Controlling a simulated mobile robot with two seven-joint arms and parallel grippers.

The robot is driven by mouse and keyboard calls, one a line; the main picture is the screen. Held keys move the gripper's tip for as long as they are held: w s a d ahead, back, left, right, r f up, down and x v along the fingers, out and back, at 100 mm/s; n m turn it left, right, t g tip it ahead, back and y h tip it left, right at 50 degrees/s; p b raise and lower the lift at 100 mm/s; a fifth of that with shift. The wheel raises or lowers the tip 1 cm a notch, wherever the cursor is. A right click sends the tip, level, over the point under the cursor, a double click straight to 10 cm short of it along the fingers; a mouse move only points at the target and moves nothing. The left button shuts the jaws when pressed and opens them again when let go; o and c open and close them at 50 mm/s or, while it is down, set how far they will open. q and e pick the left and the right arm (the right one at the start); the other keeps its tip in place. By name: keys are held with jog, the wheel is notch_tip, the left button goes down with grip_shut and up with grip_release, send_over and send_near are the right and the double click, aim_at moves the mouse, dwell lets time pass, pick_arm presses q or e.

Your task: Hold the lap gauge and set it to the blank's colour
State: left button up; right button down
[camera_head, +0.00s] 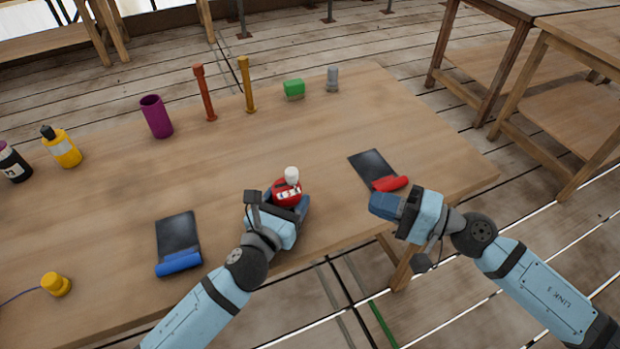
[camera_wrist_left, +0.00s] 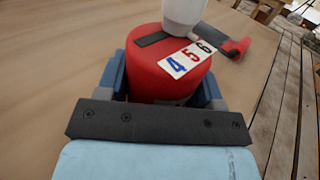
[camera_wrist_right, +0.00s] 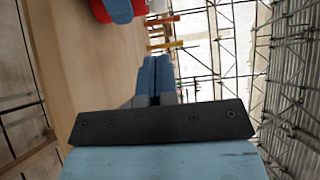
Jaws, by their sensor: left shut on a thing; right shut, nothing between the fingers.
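The lap gauge is a red round body (camera_head: 287,194) with a white knob (camera_head: 291,174) on top. In the left wrist view, the gauge (camera_wrist_left: 165,85) has a label (camera_wrist_left: 188,58) with a blue 4, a red 5 and a dark 6, and a dark strip beside it. The knob (camera_wrist_left: 184,10) partly covers the label. My left gripper (camera_head: 287,204) is shut on the gauge, fingers on both sides. I cannot tell which object is the blank.
Dark sheets with a blue roll (camera_head: 178,263) and a red roll (camera_head: 390,184) lie on the table (camera_head: 330,140). A purple tube (camera_head: 156,116), red-brown post (camera_head: 205,95), yellow post (camera_head: 247,85), green block (camera_head: 294,89) and grey cylinder (camera_head: 333,78) stand behind. Bottles stand left.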

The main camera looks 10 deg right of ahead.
aim_at(291, 194)
jog(key=x, duration=1.3)
jog(key=shift+w+a, duration=0.25)
jog(key=shift+a, duration=0.05)
jog(key=shift+s+a, duration=0.25)
jog(key=shift+a, duration=0.7)
jog(key=shift+s+a, duration=0.25)
jog(key=shift+a, duration=0.7)
jog(key=shift+s+d, duration=0.1)
jog(key=v, duration=1.4)
pick_arm(q)
jog(key=o, duration=1.1)
